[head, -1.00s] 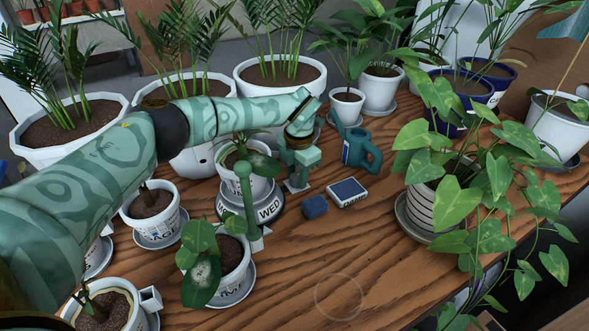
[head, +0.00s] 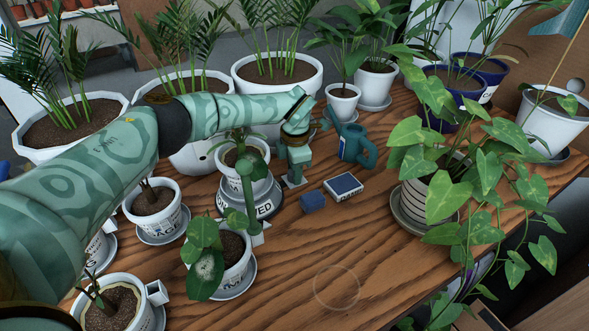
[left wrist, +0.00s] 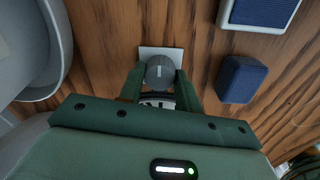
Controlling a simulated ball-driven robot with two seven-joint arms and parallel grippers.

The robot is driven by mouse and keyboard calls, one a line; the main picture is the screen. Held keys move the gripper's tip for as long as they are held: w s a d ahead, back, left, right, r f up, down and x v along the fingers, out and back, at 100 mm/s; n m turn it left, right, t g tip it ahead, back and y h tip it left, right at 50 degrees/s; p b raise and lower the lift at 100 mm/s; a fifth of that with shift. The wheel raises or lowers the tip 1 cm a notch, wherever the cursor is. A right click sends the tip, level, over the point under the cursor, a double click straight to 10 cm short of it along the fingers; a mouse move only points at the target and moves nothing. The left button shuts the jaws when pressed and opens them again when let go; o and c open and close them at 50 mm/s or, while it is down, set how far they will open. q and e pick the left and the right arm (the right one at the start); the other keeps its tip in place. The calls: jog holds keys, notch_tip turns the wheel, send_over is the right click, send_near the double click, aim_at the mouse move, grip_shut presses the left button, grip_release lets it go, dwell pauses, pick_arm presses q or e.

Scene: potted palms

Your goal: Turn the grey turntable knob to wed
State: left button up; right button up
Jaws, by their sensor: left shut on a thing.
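The grey knob (left wrist: 160,72) sits on a small white plate (left wrist: 172,53) in the left wrist view, with a pale line on its top. My left gripper (left wrist: 160,84) has a finger on either side of the knob and is shut on it. In the head view my left gripper (head: 296,165) points down and hides most of the knob. The grey turntable (head: 274,197) stands left of the gripper and carries a potted plant (head: 232,181). Its WED label (head: 262,209) is at the front right, beside a green upright post (head: 252,190). My right gripper is not seen.
A blue block (head: 312,202) and a white-edged blue box (head: 343,186) lie right of the gripper. A teal watering can (head: 357,146) stands behind them. Potted plants crowd the left, back and right. The front middle of the table (head: 350,260) is clear.

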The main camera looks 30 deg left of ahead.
pick_arm(q)
jog(key=o, duration=1)
jog(key=shift+c, duration=0.2)
jog(key=shift+r, duration=0.1)
notch_tip(320, 180, up, 16)
jog(key=p, duration=0.5)
jog(key=shift+s+d+p, duration=0.3)
jog(key=shift+p, duration=0.05)
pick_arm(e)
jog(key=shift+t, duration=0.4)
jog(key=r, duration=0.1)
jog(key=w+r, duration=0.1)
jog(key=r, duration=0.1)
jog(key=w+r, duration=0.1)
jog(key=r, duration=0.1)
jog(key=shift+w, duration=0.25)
